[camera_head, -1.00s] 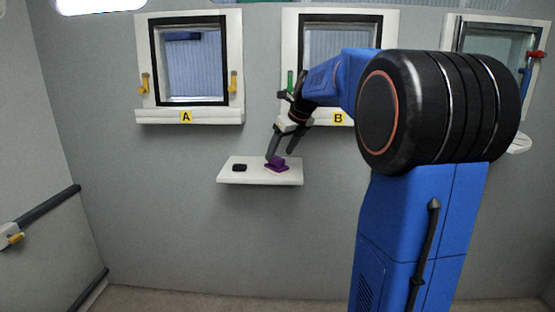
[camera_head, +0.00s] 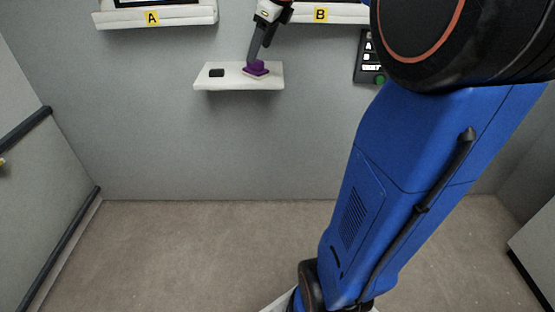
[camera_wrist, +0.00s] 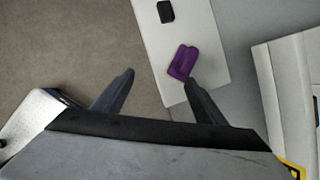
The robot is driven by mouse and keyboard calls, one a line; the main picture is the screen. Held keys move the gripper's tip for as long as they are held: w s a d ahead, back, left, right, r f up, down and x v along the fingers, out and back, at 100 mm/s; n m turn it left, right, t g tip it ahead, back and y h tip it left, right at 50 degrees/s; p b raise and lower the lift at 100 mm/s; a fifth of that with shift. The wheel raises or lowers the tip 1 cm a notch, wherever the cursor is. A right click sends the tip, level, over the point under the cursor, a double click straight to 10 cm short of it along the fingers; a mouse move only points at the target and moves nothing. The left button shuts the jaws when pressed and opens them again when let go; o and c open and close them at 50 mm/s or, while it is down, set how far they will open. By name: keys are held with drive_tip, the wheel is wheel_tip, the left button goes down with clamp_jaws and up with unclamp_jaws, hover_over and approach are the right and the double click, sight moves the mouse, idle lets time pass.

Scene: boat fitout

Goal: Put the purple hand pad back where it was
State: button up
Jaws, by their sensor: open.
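The purple hand pad (camera_head: 257,67) lies on the right part of a small white wall shelf (camera_head: 230,84). In the wrist view the pad (camera_wrist: 182,61) lies on the shelf (camera_wrist: 207,32), just beyond the tip of the right finger. My gripper (camera_head: 254,57) is at the pad in the head view, where one finger overlaps it. In the wrist view my gripper (camera_wrist: 160,76) has its fingers spread wide with nothing between them. The pad is not between the fingers. I cannot tell whether the right finger touches it.
A small black block (camera_head: 217,72) sits on the shelf left of the pad. Window ledges labelled A (camera_head: 152,18) and B (camera_head: 321,14) are above. A dark panel with a green button (camera_head: 371,60) is on the wall to the right. The floor below is clear.

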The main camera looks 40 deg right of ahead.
drive_tip(key=s+a+f+n, duration=0.5)
drive_tip(key=s+f+n, duration=0.2)
drive_tip(key=s+n, duration=0.2)
drive_tip(key=s+a+f+n, duration=0.5)
drive_tip(key=s+f+n, duration=0.2)
drive_tip(key=s+n, duration=0.3)
drive_tip(key=s+a+f+n+h, duration=0.1)
drive_tip(key=s+a+f+n, duration=0.4)
drive_tip(key=s+n, duration=0.5)
wheel_tip(320, 180, down, 2)
drive_tip(key=shift+s+f+g, duration=0.1)
drive_tip(key=shift+s+g, duration=0.3)
drive_tip(key=shift+s, duration=0.1)
